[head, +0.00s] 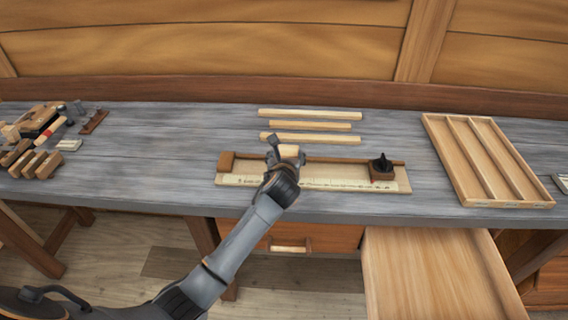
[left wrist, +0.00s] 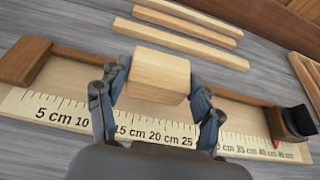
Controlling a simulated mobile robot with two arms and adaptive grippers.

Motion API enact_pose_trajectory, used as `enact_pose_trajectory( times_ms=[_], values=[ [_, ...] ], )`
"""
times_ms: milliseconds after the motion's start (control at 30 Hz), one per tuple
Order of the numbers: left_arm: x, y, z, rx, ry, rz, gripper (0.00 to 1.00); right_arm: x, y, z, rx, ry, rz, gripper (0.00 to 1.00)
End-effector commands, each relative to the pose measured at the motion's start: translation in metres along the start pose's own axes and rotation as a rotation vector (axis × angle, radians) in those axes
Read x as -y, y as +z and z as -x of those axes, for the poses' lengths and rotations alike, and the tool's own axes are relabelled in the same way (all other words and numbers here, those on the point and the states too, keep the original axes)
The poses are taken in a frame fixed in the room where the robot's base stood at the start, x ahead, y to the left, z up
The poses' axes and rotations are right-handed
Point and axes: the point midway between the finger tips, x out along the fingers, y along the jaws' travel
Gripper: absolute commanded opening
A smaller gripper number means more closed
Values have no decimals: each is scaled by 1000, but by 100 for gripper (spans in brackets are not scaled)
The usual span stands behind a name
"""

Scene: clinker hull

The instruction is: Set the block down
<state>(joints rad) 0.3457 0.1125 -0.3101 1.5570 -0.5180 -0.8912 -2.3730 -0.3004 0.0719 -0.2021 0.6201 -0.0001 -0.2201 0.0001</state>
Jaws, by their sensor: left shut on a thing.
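A pale wooden block (left wrist: 158,76) is between the fingers of my left gripper (left wrist: 155,95), which is shut on it. In the head view the block (head: 289,151) shows at the tip of the left gripper (head: 284,160), over the measuring board (head: 330,185). The board carries a ruler scale (left wrist: 150,130), a brown end block (left wrist: 24,61) at its left and a dark-knobbed stop (head: 382,168) at its right. I cannot tell whether the held block touches the board. My right gripper is not in view.
Several pale wood strips (head: 310,114) lie behind the board. A divided wooden tray (head: 485,160) stands at the right of the grey bench (head: 180,150). Tools and wood blocks (head: 35,163) crowd the left end. A drawer or box (head: 430,270) juts out at front right.

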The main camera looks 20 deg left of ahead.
Motion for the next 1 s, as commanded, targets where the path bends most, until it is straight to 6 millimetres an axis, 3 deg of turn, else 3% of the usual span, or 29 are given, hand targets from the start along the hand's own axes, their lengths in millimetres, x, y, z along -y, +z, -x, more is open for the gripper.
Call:
enact_pose_trajectory(
  times_ms=[300, 600, 633, 733, 1000],
  values=[
    [-7, -34, -18, -4, 0, -1, 33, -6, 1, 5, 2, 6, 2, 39],
    [-7, -36, -19, 0, -1, -1, 33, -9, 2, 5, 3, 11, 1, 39],
    [-7, -37, -19, -1, -1, -1, 67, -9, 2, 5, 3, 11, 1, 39],
    [-7, -36, -19, -1, -1, -1, 88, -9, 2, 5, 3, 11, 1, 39],
    [-7, -36, -19, -1, -1, -1, 88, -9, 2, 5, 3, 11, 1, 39]
  ],
)
